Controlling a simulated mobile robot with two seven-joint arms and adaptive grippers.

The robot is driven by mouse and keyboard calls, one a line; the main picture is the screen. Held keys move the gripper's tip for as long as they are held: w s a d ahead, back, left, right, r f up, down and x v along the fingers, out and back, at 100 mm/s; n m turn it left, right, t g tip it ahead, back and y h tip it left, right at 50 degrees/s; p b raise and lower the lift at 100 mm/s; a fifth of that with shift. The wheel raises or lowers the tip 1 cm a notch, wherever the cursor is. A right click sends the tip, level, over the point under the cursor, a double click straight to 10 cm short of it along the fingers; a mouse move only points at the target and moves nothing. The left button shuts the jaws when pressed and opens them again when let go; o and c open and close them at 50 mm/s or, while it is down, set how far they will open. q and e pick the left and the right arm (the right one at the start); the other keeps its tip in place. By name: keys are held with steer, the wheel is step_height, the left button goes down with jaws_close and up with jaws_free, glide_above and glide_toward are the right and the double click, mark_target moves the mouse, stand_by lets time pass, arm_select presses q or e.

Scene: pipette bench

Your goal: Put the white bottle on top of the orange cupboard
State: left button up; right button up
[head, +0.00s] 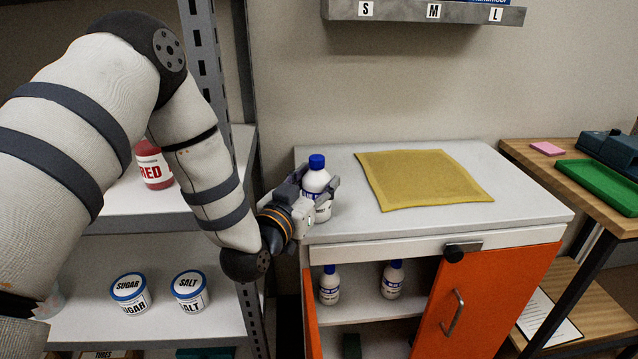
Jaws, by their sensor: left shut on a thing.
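A white bottle with a blue cap (317,179) is in the jaws of my left gripper (322,192), upright. In the picture it overlaps the left end of the grey top of the orange cupboard (328,233); I cannot tell whether its base touches the top. The gripper's fingers hide part of the bottle's body. The cupboard's right door (490,295) is orange with a metal handle, and its left door (312,310) stands open. Two similar white bottles with blue caps, one on the left (329,287) and one on the right (393,279), stand inside on a shelf. My right gripper is not in view.
A yellow mat (422,179) lies on the cupboard top, with bare surface around it. A grey shelf rack at left holds a red jar (153,165), a sugar tub (130,293) and a salt tub (190,290). A wooden table at right holds a green tray (603,184).

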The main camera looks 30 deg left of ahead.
arm_select(q)
steer(key=shift+r, duration=0.2)
steer(key=shift+f, duration=0.1)
steer(key=o, duration=1)
steer(key=shift+f, duration=0.15)
steer(key=shift+c, duration=0.2)
steer(key=o, duration=0.4)
steer(key=shift+r, duration=0.2)
steer(key=s, duration=0.8)
steer(key=s+d+p, duration=0.1)
steer(key=s, duration=0.3)
steer(key=shift+d, duration=0.1)
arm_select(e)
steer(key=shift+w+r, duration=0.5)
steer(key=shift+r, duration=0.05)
